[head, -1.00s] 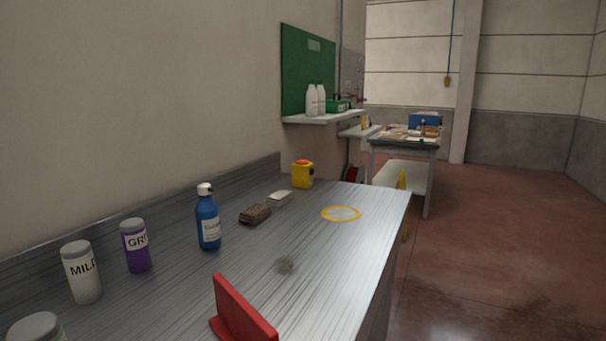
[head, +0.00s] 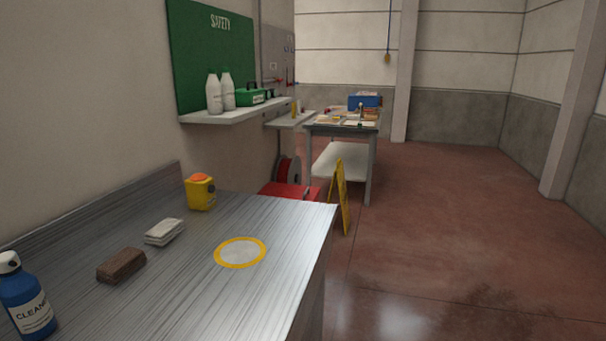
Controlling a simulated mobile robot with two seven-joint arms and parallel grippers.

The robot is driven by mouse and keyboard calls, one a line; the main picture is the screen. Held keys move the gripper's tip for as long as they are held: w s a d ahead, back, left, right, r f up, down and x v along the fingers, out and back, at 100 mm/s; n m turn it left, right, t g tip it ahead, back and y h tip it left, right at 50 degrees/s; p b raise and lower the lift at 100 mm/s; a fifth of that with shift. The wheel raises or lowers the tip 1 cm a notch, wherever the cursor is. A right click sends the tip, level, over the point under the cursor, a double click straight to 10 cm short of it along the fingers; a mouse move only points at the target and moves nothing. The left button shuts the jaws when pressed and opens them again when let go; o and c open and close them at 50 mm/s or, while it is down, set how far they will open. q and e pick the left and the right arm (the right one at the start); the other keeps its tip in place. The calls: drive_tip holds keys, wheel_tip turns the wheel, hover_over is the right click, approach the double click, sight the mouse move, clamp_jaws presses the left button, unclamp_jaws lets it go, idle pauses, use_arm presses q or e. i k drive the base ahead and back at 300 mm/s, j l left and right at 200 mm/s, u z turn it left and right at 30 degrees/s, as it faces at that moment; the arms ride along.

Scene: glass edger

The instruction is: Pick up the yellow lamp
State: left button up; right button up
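The yellow lamp (head: 200,193) is a small boxy yellow body with an orange top and a dark round spot on its side. It stands upright near the far end of the metal bench (head: 212,301), close to the low backsplash on the left. Neither of my grippers shows in the head view.
On the bench are a blue cleaner bottle (head: 27,300), a brown block (head: 121,265), a folded white cloth (head: 164,231) and a yellow-ringed disc (head: 240,252). A yellow floor sign (head: 342,197) stands beyond the bench. The red floor to the right is open.

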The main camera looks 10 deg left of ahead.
sight(198, 197)
drive_tip(key=i+l+u, duration=0.1)
drive_tip(key=i, duration=0.4)
drive_tip(key=i+l, duration=0.25)
drive_tip(key=i, duration=0.25)
drive_tip(key=i+l+u, duration=0.15)
drive_tip(key=i, duration=0.35)
drive_tip(key=i+l+u, duration=0.1)
drive_tip(key=i+l, duration=0.25)
drive_tip(key=i, duration=0.15)
drive_tip(key=i+l+u, duration=0.25)
drive_tip(key=u, duration=0.2)
drive_tip(key=i+l+u, duration=0.6)
drive_tip(key=l+u, duration=0.2)
drive_tip(key=u, duration=0.15)
drive_tip(key=i+l+u, duration=0.15)
drive_tip(key=l+u, duration=0.3)
drive_tip(key=l, duration=0.1)
